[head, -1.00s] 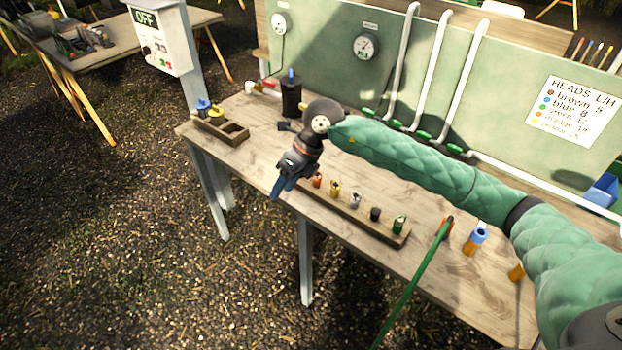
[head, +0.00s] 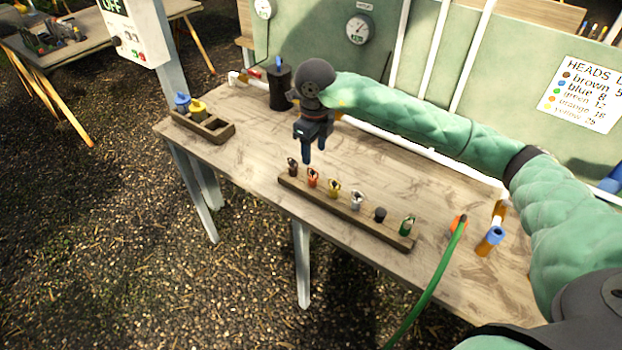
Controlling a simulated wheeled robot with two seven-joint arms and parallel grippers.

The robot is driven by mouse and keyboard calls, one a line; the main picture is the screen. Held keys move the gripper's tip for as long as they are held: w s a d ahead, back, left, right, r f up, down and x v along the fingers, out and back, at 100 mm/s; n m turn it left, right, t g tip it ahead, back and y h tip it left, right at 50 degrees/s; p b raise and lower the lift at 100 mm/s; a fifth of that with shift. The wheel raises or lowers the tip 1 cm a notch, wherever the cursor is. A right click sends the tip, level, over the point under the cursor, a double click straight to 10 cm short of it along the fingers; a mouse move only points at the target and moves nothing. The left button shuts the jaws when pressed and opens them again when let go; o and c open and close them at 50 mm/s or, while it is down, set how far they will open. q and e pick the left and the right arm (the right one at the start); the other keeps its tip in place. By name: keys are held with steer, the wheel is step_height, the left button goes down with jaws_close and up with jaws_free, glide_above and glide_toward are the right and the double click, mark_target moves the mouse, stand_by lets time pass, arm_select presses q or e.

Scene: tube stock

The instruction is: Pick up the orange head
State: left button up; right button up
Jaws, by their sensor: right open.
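The orange head (head: 313,178) stands upright in the wooden rail (head: 345,213) on the bench, second from the rail's left end. The brown head (head: 292,167) is on its left and the yellow head (head: 335,189) on its right. My right gripper (head: 308,157) is open and empty, pointing down. In the picture its fingers are just above the orange and brown heads, with a small gap. Its exact height and depth over the rail are hard to tell. My left gripper is out of view.
Grey (head: 357,201), black (head: 380,215) and green (head: 407,227) heads fill the rail's right part. A wooden tray (head: 216,134) with blue and yellow heads stands at left, a dark canister (head: 280,86) behind. A green hose (head: 430,285) crosses the bench's front right. A colour chart (head: 583,95) hangs behind.

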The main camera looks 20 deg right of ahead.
mark_target(313, 177)
steer(key=f+b, duration=0.1)
steer(key=w+f+b, duration=0.1)
steer(key=f, duration=0.1)
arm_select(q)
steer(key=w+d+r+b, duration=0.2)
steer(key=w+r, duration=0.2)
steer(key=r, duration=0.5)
arm_select(e)
steer(key=shift+f, duration=0.65)
steer(key=shift+f+p, duration=0.8)
steer(key=shift+f, duration=0.35)
steer(key=f+p, duration=0.2)
steer(key=f, duration=0.1)
steer(key=f+p, duration=0.1)
steer(key=shift+w+d+f, duration=0.1)
steer(key=shift+w+f, duration=0.2)
steer(key=shift+f, duration=0.45)
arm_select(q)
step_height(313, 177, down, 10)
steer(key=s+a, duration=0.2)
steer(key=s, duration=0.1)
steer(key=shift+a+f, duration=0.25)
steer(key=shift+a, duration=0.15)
arm_select(e)
steer(key=c, duration=1)
